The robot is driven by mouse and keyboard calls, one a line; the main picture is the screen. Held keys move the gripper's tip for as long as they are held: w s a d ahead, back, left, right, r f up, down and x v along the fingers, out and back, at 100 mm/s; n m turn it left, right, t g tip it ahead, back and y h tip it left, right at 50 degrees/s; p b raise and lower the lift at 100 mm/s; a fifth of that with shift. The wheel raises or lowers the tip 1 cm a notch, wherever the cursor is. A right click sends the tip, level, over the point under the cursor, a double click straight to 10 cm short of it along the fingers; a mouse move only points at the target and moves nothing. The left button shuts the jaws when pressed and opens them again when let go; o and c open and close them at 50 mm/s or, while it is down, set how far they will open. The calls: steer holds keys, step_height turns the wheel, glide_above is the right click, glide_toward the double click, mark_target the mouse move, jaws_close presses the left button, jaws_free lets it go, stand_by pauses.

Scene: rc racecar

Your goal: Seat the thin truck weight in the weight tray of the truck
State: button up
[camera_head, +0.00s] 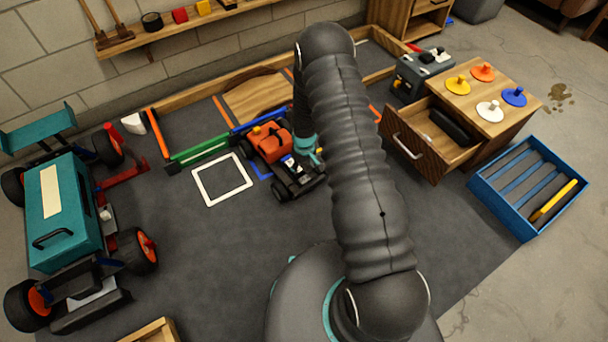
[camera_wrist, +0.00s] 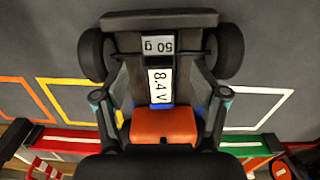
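The truck (camera_head: 285,160), with an orange cab and black rear, stands on the dark mat. In the wrist view I see its black bed (camera_wrist: 122,72) from above. A grey plate marked "50 g" (camera_wrist: 158,44), apparently the thin weight, lies in the bed near the end wheels; I cannot tell if it is fully seated. A white block marked "8.4 V" (camera_wrist: 160,86) sits between it and the orange cab (camera_wrist: 163,126). My gripper (camera_wrist: 160,98) is over the truck, its fingers wide apart and holding nothing visible. In the head view my arm partly hides the gripper.
A large teal buggy (camera_head: 65,215) stands at left. A wooden cabinet (camera_head: 510,125) with coloured knobbed discs has its drawer (camera_head: 425,157) open, a black object inside. A blue tray (camera_head: 515,225) holds a yellow bar. A white square outline (camera_head: 222,179) lies left of the truck.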

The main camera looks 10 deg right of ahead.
steer(key=s+r+m+t, duration=0.1)
steer(key=s+r, duration=0.2)
steer(key=r, duration=1.6)
steer(key=s+r+m+t, duration=0.1)
steer(key=s+r+t, duration=0.15)
steer(key=r, duration=1.55)
steer(key=s+r+m+t, duration=0.1)
steer(key=s+r, duration=0.7)
steer(key=s, duration=0.4)
steer(key=s+r+m+t, duration=0.1)
steer(key=s+r, duration=0.6)
steer(key=s, duration=0.6)
steer(key=shift+r+m, duration=0.4)
steer(key=shift+r+p, duration=0.3)
steer(key=shift+p, duration=0.05)
